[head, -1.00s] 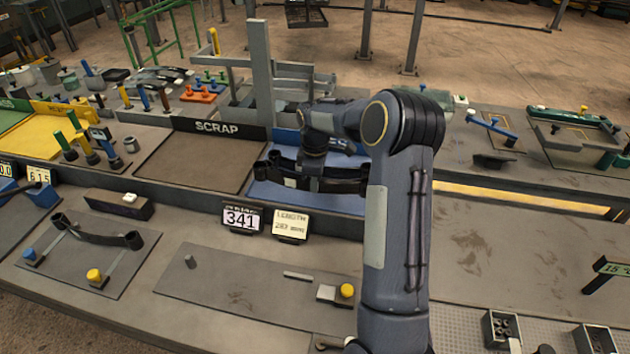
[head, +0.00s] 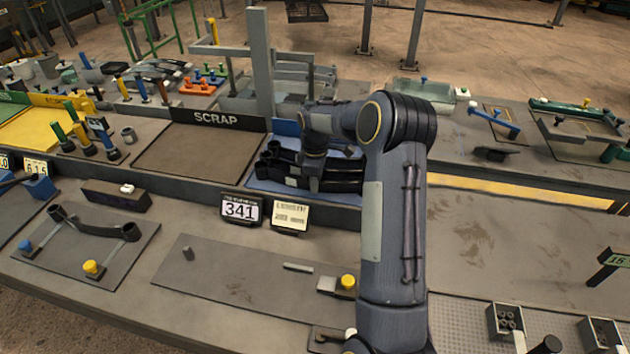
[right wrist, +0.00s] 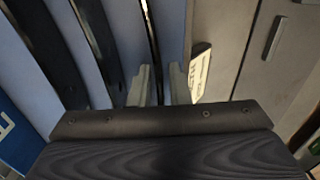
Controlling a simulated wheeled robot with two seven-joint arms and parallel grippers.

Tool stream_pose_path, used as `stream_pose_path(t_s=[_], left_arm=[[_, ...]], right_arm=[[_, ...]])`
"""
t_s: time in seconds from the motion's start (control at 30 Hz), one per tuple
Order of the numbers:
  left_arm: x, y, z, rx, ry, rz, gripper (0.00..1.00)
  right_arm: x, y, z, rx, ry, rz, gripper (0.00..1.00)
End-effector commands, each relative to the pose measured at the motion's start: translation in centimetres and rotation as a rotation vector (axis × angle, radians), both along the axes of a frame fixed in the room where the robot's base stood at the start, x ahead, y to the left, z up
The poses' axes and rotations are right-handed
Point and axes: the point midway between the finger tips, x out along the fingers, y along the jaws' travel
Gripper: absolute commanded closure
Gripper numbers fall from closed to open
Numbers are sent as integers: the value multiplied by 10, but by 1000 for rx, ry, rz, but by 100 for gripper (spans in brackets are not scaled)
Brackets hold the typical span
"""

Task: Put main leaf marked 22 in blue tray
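The blue tray (head: 262,184) lies right of the scrap tray in the head view. Several dark curved leaves (head: 272,169) with rolled eyes lie in it side by side. My right gripper (head: 310,180) points down into the blue tray at the nearest leaf. In the right wrist view its two fingers (right wrist: 160,84) stand apart on either side of a thin dark leaf (right wrist: 152,38), with a gap showing. Two other leaves (right wrist: 95,40) lie left of it on the blue floor. I cannot read a 22 on any leaf. My left gripper is out of view.
A scrap tray (head: 190,160) is left of the blue tray. A 341 display (head: 241,209) and a length display (head: 290,216) stand in front of it. A grey upright post (head: 260,65) rises behind. Another leaf (head: 95,230) rests on a fixture at front left.

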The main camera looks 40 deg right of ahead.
Motion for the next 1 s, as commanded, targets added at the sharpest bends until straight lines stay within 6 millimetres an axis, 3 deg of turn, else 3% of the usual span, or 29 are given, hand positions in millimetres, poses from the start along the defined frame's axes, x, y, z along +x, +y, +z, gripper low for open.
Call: stream_pose_path(t_s=[0.1,0.43,0.63,1.0], left_arm=[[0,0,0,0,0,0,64],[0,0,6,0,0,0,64],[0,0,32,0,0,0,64],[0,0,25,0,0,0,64]], right_arm=[[0,0,0,0,0,0,72],[0,0,8,0,-1,0,72],[0,-1,46,-2,-3,-1,72],[0,-1,110,-2,-3,-1,72]])
